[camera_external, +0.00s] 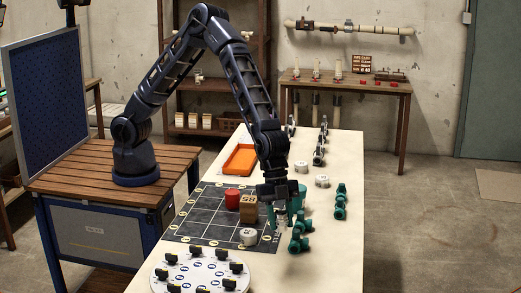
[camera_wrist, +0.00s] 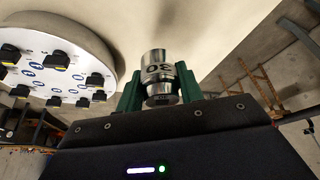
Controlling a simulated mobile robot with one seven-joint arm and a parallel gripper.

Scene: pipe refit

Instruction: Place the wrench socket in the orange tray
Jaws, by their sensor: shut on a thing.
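The wrench socket (camera_wrist: 160,77) is a shiny metal cylinder marked 30. In the wrist view it sits between the green fingers of my gripper (camera_wrist: 160,88), which is shut on it. In the external view my gripper (camera_external: 281,218) points down at the right edge of the dark grid mat, and the socket shows only as a small grey shape between the fingers. The orange tray (camera_external: 239,160) lies farther back on the white table, to the left of my forearm, and looks empty. My forearm is close to its right side.
The grid mat (camera_external: 190,222) carries a red cylinder (camera_external: 232,196), a brown block (camera_external: 248,210) and a white piece (camera_external: 248,236). A round white board (camera_external: 200,272) with several black clips is at the front. Green fittings (camera_external: 341,203) and white pieces (camera_external: 322,181) stand at right.

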